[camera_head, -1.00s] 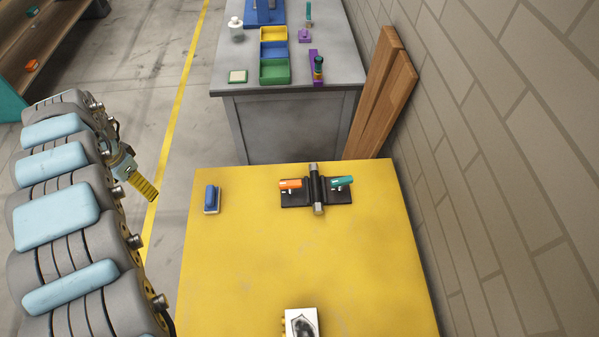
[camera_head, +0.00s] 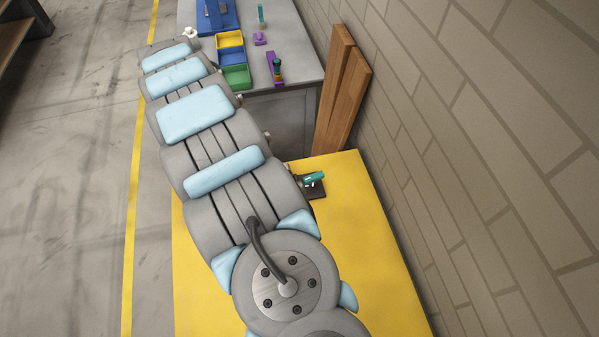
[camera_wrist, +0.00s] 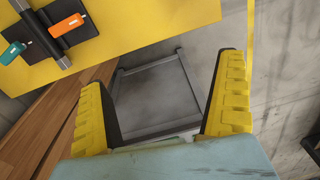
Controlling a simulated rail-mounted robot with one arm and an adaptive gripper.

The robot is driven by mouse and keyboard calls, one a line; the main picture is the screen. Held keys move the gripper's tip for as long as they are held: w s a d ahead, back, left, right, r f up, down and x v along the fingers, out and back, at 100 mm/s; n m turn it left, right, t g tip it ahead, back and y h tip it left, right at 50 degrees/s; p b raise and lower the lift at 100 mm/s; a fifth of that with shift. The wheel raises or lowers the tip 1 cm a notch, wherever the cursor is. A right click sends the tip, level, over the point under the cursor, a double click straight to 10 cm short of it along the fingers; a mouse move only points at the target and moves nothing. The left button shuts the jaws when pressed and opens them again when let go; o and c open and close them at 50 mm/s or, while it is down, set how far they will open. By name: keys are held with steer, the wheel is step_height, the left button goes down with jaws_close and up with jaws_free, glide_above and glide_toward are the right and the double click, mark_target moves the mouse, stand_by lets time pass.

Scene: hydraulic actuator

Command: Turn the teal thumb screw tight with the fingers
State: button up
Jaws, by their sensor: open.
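The teal thumb screw (camera_head: 314,178) sits on the dark actuator plate (camera_head: 318,193) at the far right part of the yellow table; my arm hides the rest of the actuator in the head view. In the wrist view the teal screw (camera_wrist: 13,52) is at the upper left edge, beside the grey rod (camera_wrist: 42,33) and the orange screw (camera_wrist: 67,25). My gripper (camera_wrist: 163,100) is open with nothing between its yellow fingers. It is apart from the screw, which lies outside the fingers to the left. In the head view the gripper is hidden by my arm.
The yellow table (camera_head: 375,265) is clear on its right side. A grey bench (camera_head: 300,73) with blue, yellow and green bins (camera_head: 236,75) stands behind it. Wooden boards (camera_head: 340,90) lean on the brick wall at the right.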

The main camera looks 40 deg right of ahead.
steer(key=s+d+n+p, duration=0.1)
steer(key=s+d, duration=0.2)
steer(key=d, duration=0.4)
steer(key=s+d+p, duration=0.1)
steer(key=s+d, duration=0.3)
steer(key=d, duration=0.3)
steer(key=n+g+p, duration=0.1)
steer(key=n+p, duration=0.1)
glide_toward(314, 176)
steer(key=shift+a+f, duration=0.2)
steer(key=shift+f, duration=2.1)
steer(key=shift+w+f, duration=0.15)
steer(key=shift+f, duration=2.5)
steer(key=shift+d, duration=0.1)
steer(key=shift+c, duration=0.3)
